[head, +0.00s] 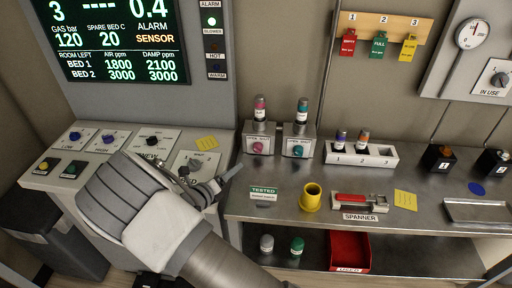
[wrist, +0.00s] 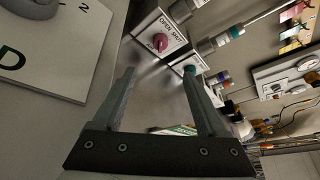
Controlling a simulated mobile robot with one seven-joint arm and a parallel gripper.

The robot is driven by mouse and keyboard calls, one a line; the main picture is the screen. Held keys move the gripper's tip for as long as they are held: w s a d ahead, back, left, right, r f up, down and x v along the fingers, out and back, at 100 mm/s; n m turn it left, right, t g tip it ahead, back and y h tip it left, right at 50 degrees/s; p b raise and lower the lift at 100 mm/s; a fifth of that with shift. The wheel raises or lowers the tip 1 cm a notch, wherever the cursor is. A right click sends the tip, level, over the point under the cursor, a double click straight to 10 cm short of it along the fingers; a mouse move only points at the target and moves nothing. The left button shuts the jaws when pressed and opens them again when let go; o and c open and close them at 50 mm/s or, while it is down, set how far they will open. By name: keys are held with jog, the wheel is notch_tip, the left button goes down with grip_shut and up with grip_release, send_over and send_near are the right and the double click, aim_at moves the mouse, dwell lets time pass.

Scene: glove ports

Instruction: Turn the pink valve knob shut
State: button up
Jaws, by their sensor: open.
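The pink valve knob (head: 257,148) is on the front of a grey block (head: 249,136) at the left end of the steel bench, below a bottle with a pink band (head: 260,108). In the wrist view the pink knob (wrist: 160,41) shows ahead of the fingers, next to the words "OPEN" and "SHUT". My gripper (head: 226,181) is open and empty, left of and below the knob, and apart from it. In the wrist view my gripper (wrist: 160,90) has its two fingers spread, with the knob beyond their tips.
A similar block with a teal knob (head: 298,151) stands just right. A control panel (head: 100,170) with knobs lies left of and under my arm. A green "TESTED" sign (head: 264,190), yellow cup (head: 311,197) and red spanner (head: 358,202) are on the bench, with bare steel between.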

aim_at(256, 151)
jog(key=p+x, duration=0.1)
jog(key=x, duration=1.6)
jog(key=shift+d+p, duration=0.1)
jog(key=shift+p, duration=0.3)
grip_shut()
